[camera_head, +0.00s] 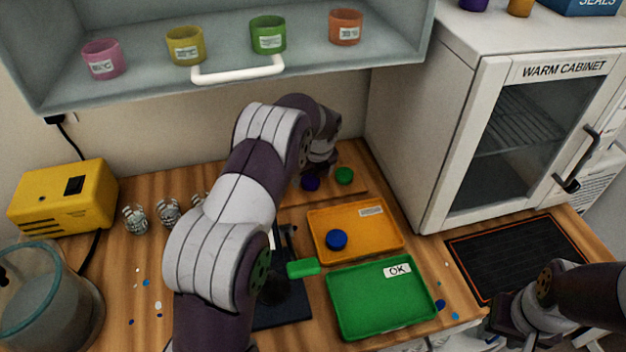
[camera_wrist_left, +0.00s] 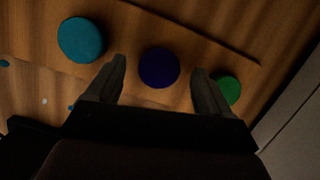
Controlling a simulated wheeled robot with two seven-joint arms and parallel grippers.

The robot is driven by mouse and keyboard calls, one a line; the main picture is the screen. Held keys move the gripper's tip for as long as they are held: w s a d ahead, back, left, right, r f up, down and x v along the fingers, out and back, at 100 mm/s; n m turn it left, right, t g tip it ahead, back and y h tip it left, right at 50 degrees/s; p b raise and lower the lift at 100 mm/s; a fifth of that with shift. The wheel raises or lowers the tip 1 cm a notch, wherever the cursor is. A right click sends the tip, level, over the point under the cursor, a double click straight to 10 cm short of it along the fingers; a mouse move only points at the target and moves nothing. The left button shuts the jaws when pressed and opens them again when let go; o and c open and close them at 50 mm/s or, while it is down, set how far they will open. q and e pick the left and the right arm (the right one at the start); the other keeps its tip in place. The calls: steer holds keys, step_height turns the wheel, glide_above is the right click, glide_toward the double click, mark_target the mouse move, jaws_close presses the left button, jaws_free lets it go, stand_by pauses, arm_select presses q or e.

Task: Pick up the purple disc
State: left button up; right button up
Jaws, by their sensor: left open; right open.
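The purple disc (camera_head: 310,182) lies on the wooden table near the back, left of a green disc (camera_head: 344,175). In the left wrist view the dark purple-blue disc (camera_wrist_left: 159,67) sits ahead of and between the open fingers of my left gripper (camera_wrist_left: 160,85). The green disc (camera_wrist_left: 228,89) is by the right finger, and a teal disc (camera_wrist_left: 80,40) lies to the left. In the head view my left arm hides the teal disc and most of my left gripper. My right gripper (camera_head: 512,325) is at the lower right, partly cut off, away from the discs.
An orange tray (camera_head: 385,249) holds a blue disc (camera_head: 337,239). A green tray (camera_head: 425,299) marked OK is in front. The warm cabinet (camera_head: 420,150) stands to the right, with a black mat (camera_head: 515,256) before it. A shelf (camera_head: 225,85) with cups hangs above.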

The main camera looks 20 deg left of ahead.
arm_select(q)
steer(key=shift+a+f, duration=0.2)
steer(key=shift+f, duration=0.45)
steer(key=shift+d, duration=0.15)
steer(key=shift+c, duration=0.8)
steer(key=c, duration=1)
steer(key=shift+o, duration=0.2)
steer(key=shift+w+r, duration=0.1)
steer(key=shift+r, duration=0.05)
